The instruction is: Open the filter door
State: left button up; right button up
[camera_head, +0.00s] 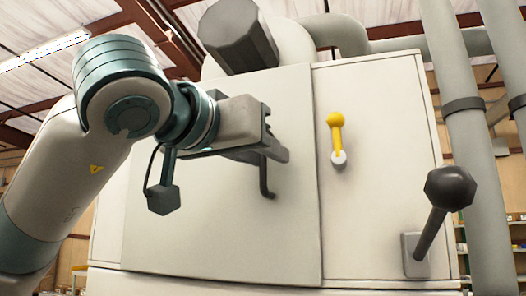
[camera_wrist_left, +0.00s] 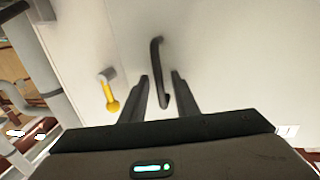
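The filter door (camera_head: 220,225) is a large pale panel on the machine's front and looks closed. A dark curved handle (camera_head: 264,180) sits near the door's right side, partly hidden by my gripper. My left gripper (camera_head: 276,150) is open at the handle. In the left wrist view, the handle (camera_wrist_left: 158,62) shows in the gap between the two fingers (camera_wrist_left: 160,75), its lower end reaching down between them. A gap shows on both sides, and I cannot tell how deep the handle sits. My right gripper is not in view.
A yellow lever (camera_head: 336,135) is on the narrower panel to the right. A dark-knobbed lever (camera_head: 440,205) sticks out at the lower right. Grey pipes (camera_head: 465,130) run up the right side. A dark many-sided part (camera_head: 238,37) juts out above the door.

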pick_arm(q)
jog(key=shift+c, duration=0.7)
grip_shut()
jog(key=shift+s+a, duration=0.1)
